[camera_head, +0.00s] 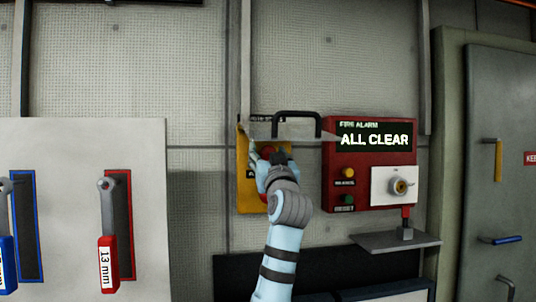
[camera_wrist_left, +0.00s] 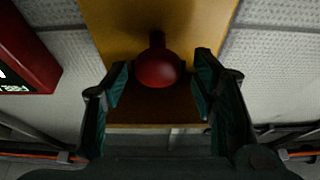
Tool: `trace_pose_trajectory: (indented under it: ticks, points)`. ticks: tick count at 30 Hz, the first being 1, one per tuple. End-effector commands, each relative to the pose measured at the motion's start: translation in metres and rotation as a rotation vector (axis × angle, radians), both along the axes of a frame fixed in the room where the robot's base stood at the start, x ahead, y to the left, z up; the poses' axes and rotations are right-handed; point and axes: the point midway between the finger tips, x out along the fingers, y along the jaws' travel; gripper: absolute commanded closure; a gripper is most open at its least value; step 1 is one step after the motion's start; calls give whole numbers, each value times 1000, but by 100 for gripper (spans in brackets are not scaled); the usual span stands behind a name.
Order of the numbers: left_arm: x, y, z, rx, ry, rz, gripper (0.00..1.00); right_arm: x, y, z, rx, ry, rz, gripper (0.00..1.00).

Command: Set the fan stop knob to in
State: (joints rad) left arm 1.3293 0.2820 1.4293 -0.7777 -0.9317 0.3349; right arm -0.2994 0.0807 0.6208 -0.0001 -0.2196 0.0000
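The fan stop knob is a round red knob (camera_wrist_left: 158,68) on a short red stem, on the yellow box (camera_head: 244,180) on the wall. In the left wrist view it lies between the two fingers of my left gripper (camera_wrist_left: 160,80), which are spread to either side with gaps showing. In the head view my left gripper (camera_head: 267,162) is in front of the yellow box and hides much of it, with bits of red showing around it. Whether the knob is in or out is hard to tell. My right gripper is not in view.
A thin pale panel with a black handle (camera_head: 296,115) juts out above the gripper. The red fire alarm box (camera_head: 372,135) reading ALL CLEAR is close on the right, with a small shelf (camera_head: 395,243) below it.

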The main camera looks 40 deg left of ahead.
Motion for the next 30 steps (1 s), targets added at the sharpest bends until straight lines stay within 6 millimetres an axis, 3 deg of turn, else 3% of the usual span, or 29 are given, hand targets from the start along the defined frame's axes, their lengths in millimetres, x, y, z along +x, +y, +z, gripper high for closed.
trace_pose_trajectory:
  ticks: [1, 9, 27, 28, 30]
  points:
    - [0, 0, 0, 0, 0, 0, 55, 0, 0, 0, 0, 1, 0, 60]
    - [0, -1, 0, 0, 0, -1, 98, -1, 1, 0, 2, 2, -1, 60]
    - [6, 14, 0, 1, 0, -1, 100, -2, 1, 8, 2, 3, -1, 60]
    - [5, 14, 1, 1, 0, -1, 62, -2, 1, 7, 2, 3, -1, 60]
    - [6, 13, 0, 1, 0, -1, 51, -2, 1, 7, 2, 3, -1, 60]
